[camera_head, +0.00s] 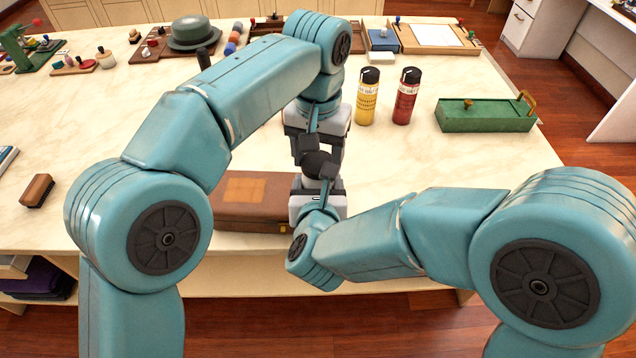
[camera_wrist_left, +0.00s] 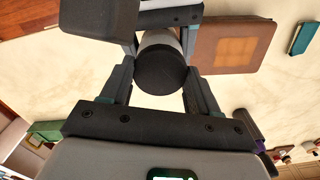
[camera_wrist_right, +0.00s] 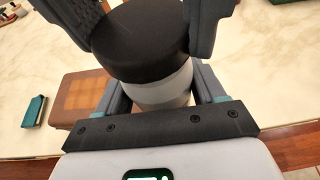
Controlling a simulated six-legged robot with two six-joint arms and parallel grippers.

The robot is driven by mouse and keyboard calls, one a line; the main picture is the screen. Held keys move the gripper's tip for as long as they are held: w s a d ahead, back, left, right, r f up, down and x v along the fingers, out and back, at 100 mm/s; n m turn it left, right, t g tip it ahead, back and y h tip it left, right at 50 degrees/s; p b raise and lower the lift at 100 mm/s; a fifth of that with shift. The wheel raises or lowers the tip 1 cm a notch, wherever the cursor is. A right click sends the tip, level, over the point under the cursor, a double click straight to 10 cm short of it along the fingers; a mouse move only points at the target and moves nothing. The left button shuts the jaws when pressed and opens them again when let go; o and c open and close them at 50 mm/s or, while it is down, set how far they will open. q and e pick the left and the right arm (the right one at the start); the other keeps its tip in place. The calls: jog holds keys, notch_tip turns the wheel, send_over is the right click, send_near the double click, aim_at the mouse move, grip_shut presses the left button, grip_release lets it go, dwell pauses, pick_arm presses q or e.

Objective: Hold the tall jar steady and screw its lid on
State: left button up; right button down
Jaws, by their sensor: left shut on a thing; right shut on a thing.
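The tall jar has a pale, whitish body, seen best in the right wrist view (camera_wrist_right: 165,88). Its black round lid (camera_wrist_right: 140,42) sits on top of the body, and I cannot tell how tightly it is seated. The lid also shows in the left wrist view (camera_wrist_left: 160,68) and, small, in the head view (camera_head: 319,163). My left gripper (camera_head: 318,155) comes from above, shut on the lid with a finger on either side. My right gripper (camera_wrist_right: 163,95) comes from the near side, shut on the jar body below the lid. My arms hide most of the jar in the head view.
A brown case (camera_head: 245,212) lies just left of the jar. A brush (camera_head: 37,190) lies at the left. Much of the pale countertop (camera_head: 100,120) is clear.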

pick_arm(q)
jog(key=m, duration=0.4)
jog(key=o, duration=1.2)
jog(key=shift+c, duration=0.2)
jog(key=shift+r, duration=2.25)
jog(key=shift+c, duration=0.3)
